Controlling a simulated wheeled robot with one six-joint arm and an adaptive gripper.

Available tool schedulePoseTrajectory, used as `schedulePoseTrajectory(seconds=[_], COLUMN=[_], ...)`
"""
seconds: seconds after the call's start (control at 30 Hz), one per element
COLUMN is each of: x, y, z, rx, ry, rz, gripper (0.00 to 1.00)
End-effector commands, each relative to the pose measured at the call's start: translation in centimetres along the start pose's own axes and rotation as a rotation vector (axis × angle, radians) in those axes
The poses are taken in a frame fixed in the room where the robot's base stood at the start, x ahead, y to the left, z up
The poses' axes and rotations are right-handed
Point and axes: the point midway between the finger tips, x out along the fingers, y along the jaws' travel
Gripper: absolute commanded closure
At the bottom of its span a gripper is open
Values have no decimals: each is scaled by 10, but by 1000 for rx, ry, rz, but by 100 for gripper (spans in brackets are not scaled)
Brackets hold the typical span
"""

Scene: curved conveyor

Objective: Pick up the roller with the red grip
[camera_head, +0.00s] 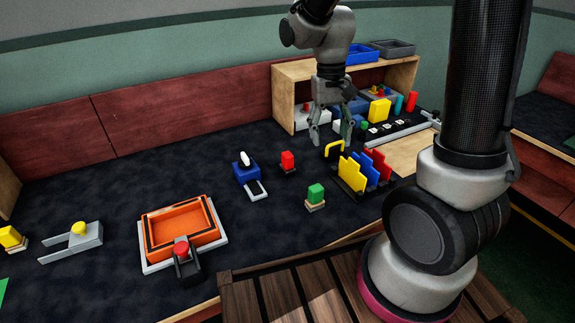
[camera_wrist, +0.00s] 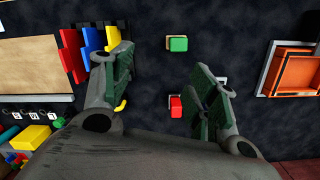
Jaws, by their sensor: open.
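I see two red-topped things that could be the roller, and cannot tell which is it. One is a small red block (camera_head: 288,160) on a pale base, on the dark table left of my gripper; it also shows in the wrist view (camera_wrist: 175,105), beside the right finger. The other is a red knob (camera_head: 181,249) on a dark bracket at the front edge of the orange tray (camera_head: 205,213). My gripper (camera_head: 331,138) is open and empty above the table, in front of the wooden shelf. In the wrist view its fingers (camera_wrist: 163,75) are spread apart with nothing between them.
A green block (camera_head: 315,194), a blue device (camera_head: 246,173) with a white loop, and red, blue and yellow upright dividers (camera_head: 352,174) stand nearby. A wooden shelf (camera_head: 283,98) with loaded bins is behind. The table left of the blue device is mostly clear.

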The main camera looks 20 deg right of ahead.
Motion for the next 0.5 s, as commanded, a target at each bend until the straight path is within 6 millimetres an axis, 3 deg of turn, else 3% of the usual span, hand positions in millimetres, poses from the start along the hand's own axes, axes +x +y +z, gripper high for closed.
schedulePoseTrajectory(seconds=[0.1,0.3,0.37,0.5], x=[37,91,94,82], y=[-26,-65,-72,-84], z=[-34,-92,-109,-137], rx=[162,584,725,1003], ry=[-35,-11,14,71], rz=[23,22,-1,-78], gripper=[41,41,41,41])
